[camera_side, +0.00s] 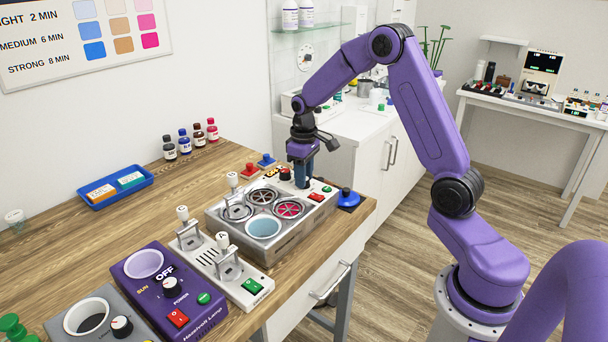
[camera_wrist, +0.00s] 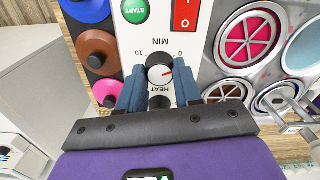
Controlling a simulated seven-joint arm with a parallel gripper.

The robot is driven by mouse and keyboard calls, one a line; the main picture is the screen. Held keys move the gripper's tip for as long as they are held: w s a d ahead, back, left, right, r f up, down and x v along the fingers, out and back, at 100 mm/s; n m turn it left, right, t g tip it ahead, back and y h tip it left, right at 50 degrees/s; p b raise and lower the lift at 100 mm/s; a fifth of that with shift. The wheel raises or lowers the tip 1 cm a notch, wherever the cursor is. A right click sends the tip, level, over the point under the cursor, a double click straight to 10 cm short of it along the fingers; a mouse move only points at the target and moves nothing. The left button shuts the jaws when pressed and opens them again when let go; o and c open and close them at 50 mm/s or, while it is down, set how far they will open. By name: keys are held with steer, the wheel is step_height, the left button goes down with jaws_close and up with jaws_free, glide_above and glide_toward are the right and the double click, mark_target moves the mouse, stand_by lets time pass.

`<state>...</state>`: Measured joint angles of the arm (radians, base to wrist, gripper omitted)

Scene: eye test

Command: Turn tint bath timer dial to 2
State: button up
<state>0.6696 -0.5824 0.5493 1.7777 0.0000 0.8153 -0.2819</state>
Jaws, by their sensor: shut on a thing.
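The timer dial (camera_wrist: 157,72) is a small round knob with a white top and a red pointer, on the tint bath's white control panel (camera_wrist: 209,50). In the wrist view its MIN lettering is upside down, with 0 to its upper right and 10 to its upper left. The red pointer points right, below the 0 mark. The blue fingers of my gripper (camera_wrist: 160,82) are shut on the dial from both sides. In the side view my gripper (camera_side: 303,182) reaches down to the panel of the tint bath (camera_side: 228,232) and hides the dial.
A dark heat knob (camera_wrist: 160,102) sits close beside the dial, between my fingers. A green START button (camera_wrist: 134,10) and a red switch (camera_wrist: 186,14) share the panel. Round baths (camera_side: 263,227) lie left of my gripper.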

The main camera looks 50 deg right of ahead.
steer(key=m, duration=0.3)
steer(key=shift+m, duration=2.2)
steer(key=shift+r, duration=0.1)
steer(key=o, duration=1)
steer(key=shift+o, duration=0.2)
step_height(320, 180, up, 17)
steer(key=shift+r, duration=0.2)
